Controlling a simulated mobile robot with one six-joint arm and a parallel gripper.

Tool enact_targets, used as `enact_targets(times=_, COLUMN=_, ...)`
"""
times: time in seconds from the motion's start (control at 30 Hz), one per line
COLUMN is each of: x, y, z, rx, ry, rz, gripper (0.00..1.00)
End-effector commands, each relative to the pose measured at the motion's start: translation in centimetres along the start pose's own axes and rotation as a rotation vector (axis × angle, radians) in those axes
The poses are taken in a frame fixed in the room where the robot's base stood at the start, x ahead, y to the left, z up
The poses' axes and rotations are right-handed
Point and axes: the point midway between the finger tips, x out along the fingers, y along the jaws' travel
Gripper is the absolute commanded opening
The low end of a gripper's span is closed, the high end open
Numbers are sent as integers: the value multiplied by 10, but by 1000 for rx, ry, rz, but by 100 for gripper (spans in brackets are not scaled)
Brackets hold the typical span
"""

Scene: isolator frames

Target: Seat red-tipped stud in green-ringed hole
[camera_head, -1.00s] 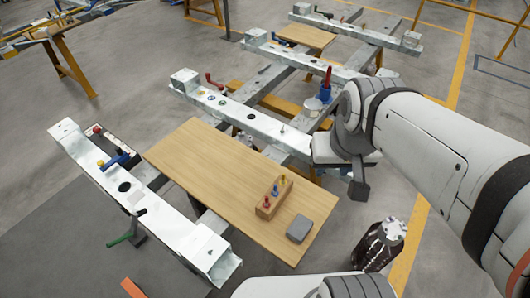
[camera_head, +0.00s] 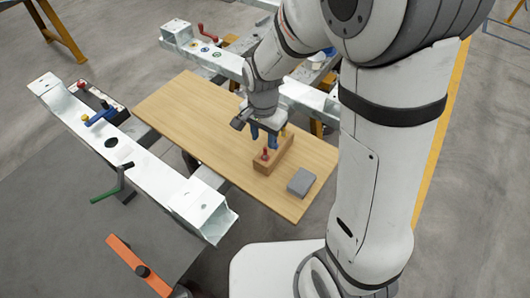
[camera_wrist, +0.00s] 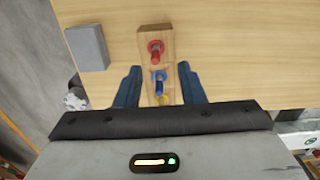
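The red-tipped stud (camera_head: 265,153) stands in a wooden block (camera_head: 284,156) on the board. In the wrist view the red-tipped stud (camera_wrist: 156,48) stands upright at one end of the block (camera_wrist: 150,32), with a blue stud (camera_wrist: 158,78) and a partly hidden yellow one (camera_wrist: 162,101) in line. My gripper (camera_head: 264,134) is over the block, its fingers apart and empty. In the wrist view my gripper (camera_wrist: 158,72) has a finger on each side of the block near the blue stud; the red stud lies beyond the fingertips. A green-ringed hole (camera_wrist: 312,141) shows at the right edge.
A grey block (camera_head: 301,182) lies on the wooden board (camera_head: 190,105) near the wooden block. A pale beam with holes (camera_head: 219,58) runs behind the board; its ring colours are hard to read. Another beam (camera_head: 150,165) with clamps stands at left. The board's left part is clear.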

Motion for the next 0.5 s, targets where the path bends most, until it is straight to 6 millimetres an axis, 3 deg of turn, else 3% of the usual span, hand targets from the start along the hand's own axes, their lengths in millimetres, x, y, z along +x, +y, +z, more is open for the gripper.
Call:
enact_targets(times=0.33, x=47, y=7, z=-1, rx=0, ry=-3, rz=4, gripper=36)
enact_targets(times=0.5, x=61, y=6, z=-2, rx=0, ry=0, rz=0, gripper=36)
